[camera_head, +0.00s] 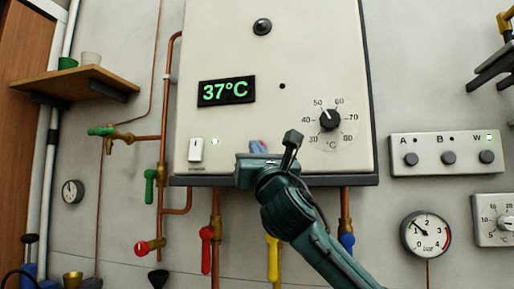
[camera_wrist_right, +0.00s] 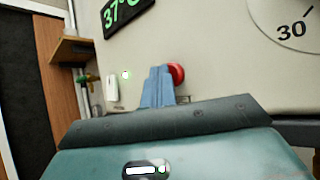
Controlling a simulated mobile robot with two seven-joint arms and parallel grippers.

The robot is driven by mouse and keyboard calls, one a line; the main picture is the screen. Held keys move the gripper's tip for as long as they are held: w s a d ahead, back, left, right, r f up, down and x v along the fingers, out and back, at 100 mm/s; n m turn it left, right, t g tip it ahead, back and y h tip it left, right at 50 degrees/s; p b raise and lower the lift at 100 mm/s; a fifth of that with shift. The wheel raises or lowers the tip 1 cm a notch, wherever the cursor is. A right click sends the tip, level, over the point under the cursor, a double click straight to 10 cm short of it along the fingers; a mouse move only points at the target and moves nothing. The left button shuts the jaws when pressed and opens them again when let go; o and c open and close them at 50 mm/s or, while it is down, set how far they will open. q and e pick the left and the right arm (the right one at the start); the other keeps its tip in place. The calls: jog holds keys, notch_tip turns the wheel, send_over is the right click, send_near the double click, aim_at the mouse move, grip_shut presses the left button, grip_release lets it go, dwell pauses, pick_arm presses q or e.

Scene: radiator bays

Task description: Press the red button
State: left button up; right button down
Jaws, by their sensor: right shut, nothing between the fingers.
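The red button (camera_wrist_right: 176,74) shows in the right wrist view on the lower front of the white boiler. It is partly hidden behind my blue fingers. In the head view my right gripper covers nearly all of it. My right gripper (camera_head: 257,147) is shut and empty, its fingertips pointing at the boiler's lower front. In the right wrist view the fingertips (camera_wrist_right: 158,76) lie just left of the button's middle and overlap its left edge. I cannot tell whether they touch it. My left gripper is not in view.
The boiler (camera_head: 310,60) carries a green 37°C display (camera_head: 226,91), a white switch (camera_head: 196,150) and a temperature dial (camera_head: 329,119). Pipes with a red valve handle (camera_head: 206,248) and a yellow one (camera_head: 273,258) hang below. A three-knob panel (camera_head: 446,140) is at the right.

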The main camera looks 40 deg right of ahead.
jog(key=shift+s+a, duration=0.45)
jog(key=shift+a, duration=0.15)
jog(key=s+a+p, duration=0.1)
jog(key=s+a, duration=0.2)
jog(key=shift+s+a, duration=0.15)
jog(key=shift+a, duration=0.25)
dwell(0.7)
